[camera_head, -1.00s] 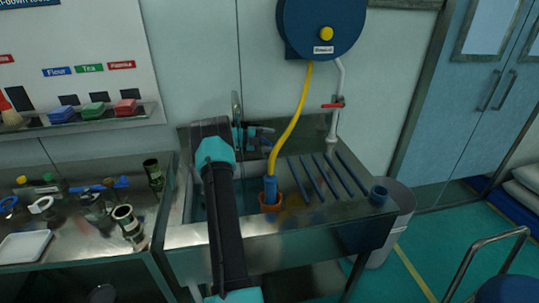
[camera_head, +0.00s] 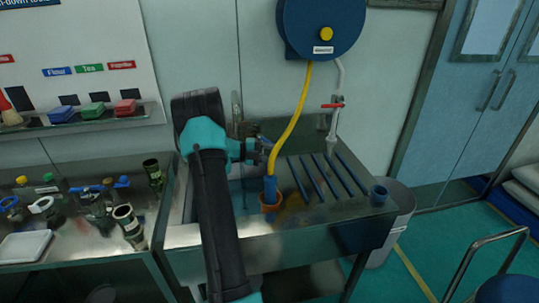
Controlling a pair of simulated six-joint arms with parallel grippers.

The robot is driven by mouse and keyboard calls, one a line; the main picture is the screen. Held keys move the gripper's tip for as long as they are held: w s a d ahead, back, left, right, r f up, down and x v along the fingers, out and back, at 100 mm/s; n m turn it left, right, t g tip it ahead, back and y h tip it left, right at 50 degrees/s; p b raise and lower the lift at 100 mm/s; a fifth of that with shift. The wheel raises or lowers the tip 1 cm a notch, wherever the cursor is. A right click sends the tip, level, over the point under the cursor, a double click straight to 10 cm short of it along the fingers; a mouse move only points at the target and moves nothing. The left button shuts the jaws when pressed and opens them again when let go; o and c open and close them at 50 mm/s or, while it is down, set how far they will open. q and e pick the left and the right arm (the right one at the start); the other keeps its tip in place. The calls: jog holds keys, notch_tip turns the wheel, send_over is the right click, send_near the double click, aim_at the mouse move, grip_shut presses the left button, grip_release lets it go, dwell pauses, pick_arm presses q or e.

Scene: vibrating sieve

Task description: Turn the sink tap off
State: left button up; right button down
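The sink (camera_head: 290,243) is a steel basin with a ribbed drainboard in the middle of the view. The metal sink tap (camera_head: 236,104) rises at its back against the wall, and its lower part is hidden behind my arm. My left gripper (camera_head: 266,147) is at the back of the sink, just right of and in front of the tap, pointing right. It is small and dark here, so its opening and any contact with the tap cannot be made out. My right gripper is not in view.
A white pipe with a red-handled valve (camera_head: 333,105) is to the right. Bottles crowd the left counter (camera_head: 80,250).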

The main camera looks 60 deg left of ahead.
pick_arm(q)
jog(key=shift+s+d, duration=0.1)
jog(key=shift+d, duration=0.2)
jog(key=shift+c, duration=0.2)
